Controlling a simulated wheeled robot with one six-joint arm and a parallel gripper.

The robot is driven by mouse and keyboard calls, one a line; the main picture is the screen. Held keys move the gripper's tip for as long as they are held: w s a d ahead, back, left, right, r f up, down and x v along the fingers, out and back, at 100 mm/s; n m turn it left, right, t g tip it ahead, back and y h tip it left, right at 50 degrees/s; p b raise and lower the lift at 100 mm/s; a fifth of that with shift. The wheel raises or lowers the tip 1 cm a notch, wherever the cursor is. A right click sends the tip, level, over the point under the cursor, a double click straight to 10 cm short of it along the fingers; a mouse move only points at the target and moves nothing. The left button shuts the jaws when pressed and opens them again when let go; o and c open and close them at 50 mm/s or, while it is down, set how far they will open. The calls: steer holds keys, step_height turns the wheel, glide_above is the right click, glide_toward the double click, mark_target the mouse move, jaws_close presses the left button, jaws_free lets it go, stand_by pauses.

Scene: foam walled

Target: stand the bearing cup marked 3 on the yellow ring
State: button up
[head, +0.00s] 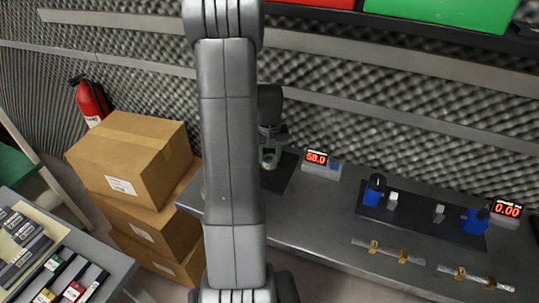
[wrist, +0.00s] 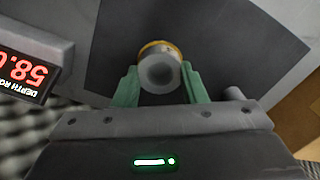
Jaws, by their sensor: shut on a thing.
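A pale grey hollow cup (wrist: 159,72) is between the two green fingers of my gripper (wrist: 160,85) in the wrist view, and the jaws are shut on it. No number is readable on the cup. In the head view my gripper (head: 269,158) holds the cup over or on a dark mat (head: 281,176) on the bench; the contact is unclear.
A display (head: 316,158) reading 58.0 stands close right of the gripper. A dark plate with blue fixtures (head: 374,192) and a 0.00 display (head: 507,210) lie further right. Cardboard boxes (head: 132,155) and a table of marked trays (head: 60,270) stand left. A foam wall is behind.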

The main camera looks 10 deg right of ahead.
steer(key=shift+f, duration=0.15)
steer(key=o, duration=1.1)
steer(key=shift+c, duration=0.2)
step_height(320, 180, up, 12)
steer(key=shift+r+b, duration=0.2)
steer(key=shift+b, duration=0.1)
